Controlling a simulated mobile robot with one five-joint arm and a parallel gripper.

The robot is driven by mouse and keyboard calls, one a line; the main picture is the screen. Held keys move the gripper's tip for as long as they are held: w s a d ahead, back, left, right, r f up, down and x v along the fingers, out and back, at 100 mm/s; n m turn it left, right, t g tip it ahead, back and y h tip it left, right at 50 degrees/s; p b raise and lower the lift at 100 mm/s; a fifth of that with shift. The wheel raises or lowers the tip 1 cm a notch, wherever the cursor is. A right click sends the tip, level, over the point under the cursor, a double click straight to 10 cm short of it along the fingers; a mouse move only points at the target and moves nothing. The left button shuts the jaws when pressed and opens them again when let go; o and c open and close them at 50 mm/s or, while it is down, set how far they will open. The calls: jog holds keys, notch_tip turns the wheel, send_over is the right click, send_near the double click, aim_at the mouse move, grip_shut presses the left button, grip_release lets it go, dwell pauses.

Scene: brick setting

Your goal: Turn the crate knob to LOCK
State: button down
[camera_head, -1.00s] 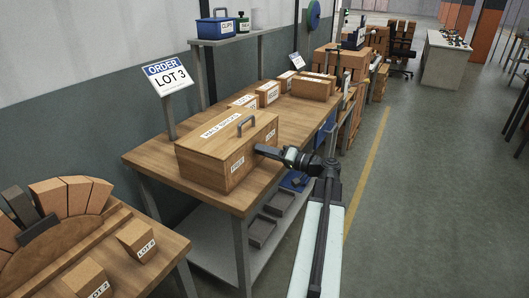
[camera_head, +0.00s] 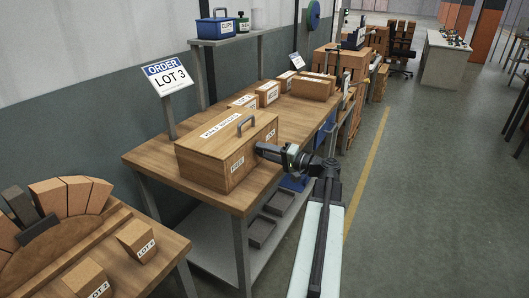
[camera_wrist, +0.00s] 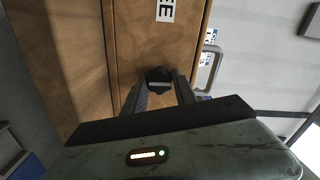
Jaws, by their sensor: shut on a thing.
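The wooden crate (camera_head: 205,165) stands on the workbench, with a handle (camera_head: 246,124) on its lid and a FREE label (camera_head: 237,164) on its front face. My gripper (camera_head: 259,150) reaches that face from the right, right of the FREE label. In the wrist view the dark round knob (camera_wrist: 158,77) sits between the fingertips of my gripper (camera_wrist: 159,90), which are shut on it. A pale bar on the knob lies across the view. The end of the FREE label (camera_wrist: 165,10) shows at the top. In the head view my gripper hides the knob.
The workbench (camera_head: 150,163) carries several smaller boxes (camera_head: 268,94) behind the crate. An ORDER LOT 3 sign (camera_head: 168,78) stands at its back left. A second table (camera_head: 165,258) with labelled blocks is at the lower left. The floor (camera_head: 430,200) to the right is clear.

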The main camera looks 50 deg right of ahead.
jog(key=c, duration=1)
grip_release()
jog(key=v, duration=0.8)
jog(key=shift+a+f, duration=0.1)
jog(key=shift+a, duration=0.05)
